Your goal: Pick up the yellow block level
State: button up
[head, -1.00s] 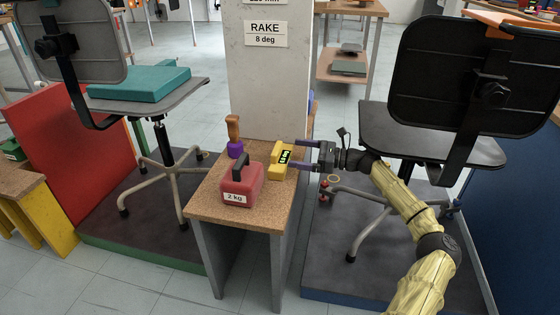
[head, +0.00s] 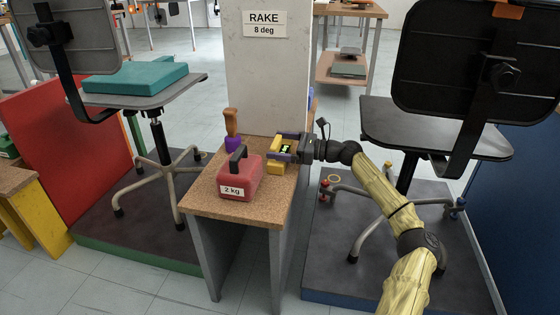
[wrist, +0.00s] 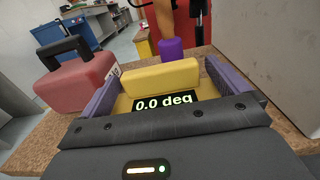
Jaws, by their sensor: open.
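The yellow block level (head: 273,168) stands on the cork-topped bench (head: 249,206), next to the red weight. It also shows in the wrist view (wrist: 161,76), where its black display reads 0.0 deg. My gripper (head: 284,147) reaches in from the right with its purple fingers apart, one on either side of the level. In the wrist view my gripper (wrist: 165,90) has the level between its open fingers. I cannot tell whether either finger touches it. The level's lower part is hidden by the fingers and the gripper body.
A red weight (head: 245,180) labelled 2 kg, with a black handle, stands close to the left. A tool with a wooden handle and purple base (head: 232,129) stands behind it. A grey panel (head: 265,85) rises at the back. A chair (head: 430,130) stands right of the bench.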

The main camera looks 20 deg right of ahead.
jog(key=shift+w+a, duration=0.15)
jog(key=shift+a, duration=0.05)
dwell(0.4)
jog(key=shift+r, duration=0.1)
jog(key=c, duration=1)
jog(key=shift+r+p, duration=0.25)
jog(key=shift+p, duration=0.5)
jog(key=shift+c, duration=0.2)
jog(key=shift+a+r+p, duration=0.1)
jog(key=shift+r+p, duration=0.1)
jog(key=shift+p, duration=0.25)
